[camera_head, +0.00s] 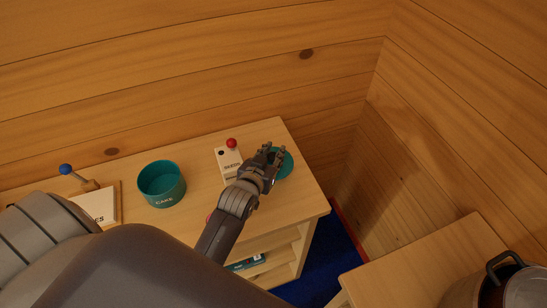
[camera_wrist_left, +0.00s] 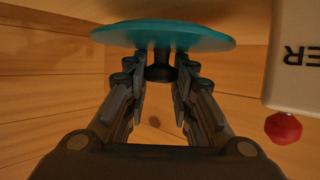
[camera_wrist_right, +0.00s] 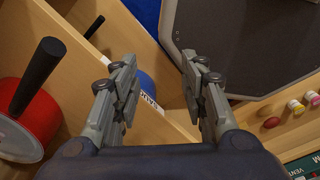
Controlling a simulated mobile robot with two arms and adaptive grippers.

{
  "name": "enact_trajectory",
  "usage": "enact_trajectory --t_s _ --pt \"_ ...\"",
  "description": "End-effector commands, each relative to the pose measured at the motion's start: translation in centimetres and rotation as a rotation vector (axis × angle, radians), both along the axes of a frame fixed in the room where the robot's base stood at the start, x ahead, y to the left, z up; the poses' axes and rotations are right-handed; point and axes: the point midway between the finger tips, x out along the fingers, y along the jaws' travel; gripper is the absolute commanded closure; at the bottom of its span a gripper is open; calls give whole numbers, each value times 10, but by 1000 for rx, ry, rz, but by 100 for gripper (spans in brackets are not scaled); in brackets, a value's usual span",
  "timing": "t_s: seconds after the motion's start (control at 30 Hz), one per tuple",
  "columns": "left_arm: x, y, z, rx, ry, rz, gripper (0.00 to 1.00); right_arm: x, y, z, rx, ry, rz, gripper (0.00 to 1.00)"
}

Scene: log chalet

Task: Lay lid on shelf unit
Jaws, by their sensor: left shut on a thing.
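The lid (camera_head: 285,163) is a teal disc with a dark knob, above the right end of the shelf unit's wooden top (camera_head: 205,210). My left gripper (camera_head: 272,163) is shut on that knob. In the left wrist view, the lid (camera_wrist_left: 165,36) lies across the tips of my left gripper (camera_wrist_left: 160,75). I cannot tell whether the lid touches the top. An open teal tin marked CAKE (camera_head: 162,185) stands farther left on the shelf unit. My right gripper (camera_wrist_right: 165,95) shows only in its own wrist view, with fingers apart and empty.
A white labelled box (camera_head: 228,162) with a red knob stands close left of the lid. Log walls border the back and right. A wooden surface with a dark metal pot (camera_head: 490,290) is at lower right. A red pot (camera_wrist_right: 30,115) shows in the right wrist view.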

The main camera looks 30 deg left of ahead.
Motion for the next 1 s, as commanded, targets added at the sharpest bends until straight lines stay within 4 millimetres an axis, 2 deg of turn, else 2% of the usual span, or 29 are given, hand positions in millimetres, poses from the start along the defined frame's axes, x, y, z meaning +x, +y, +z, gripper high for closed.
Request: enact_trajectory --t_s 0.03,0.13,0.4,0.57,0.6,0.7,0.83,1.0 --pt "-2 -1 -12 0 -1 0 100 -2 -2 -13 -3 3 1 60" --pt "-6 -2 -18 0 -2 1 100 -2 -4 -21 -5 3 2 60" --pt "-7 -2 -16 0 -1 1 100 32 3 -16 7 -50 0 60" --pt "-7 -2 -20 0 -1 1 100 32 10 -18 14 -50 -3 60" --pt "-7 -2 -21 0 -1 1 74 30 11 -18 16 -46 -4 60" --pt "-7 -2 -20 0 -1 1 56 20 11 -19 15 -31 -4 60" --pt "-7 -2 -21 0 0 1 56 10 10 -19 13 -16 -4 60" --pt "-7 -2 -21 0 1 1 56 8 9 -19 11 -13 -3 60"
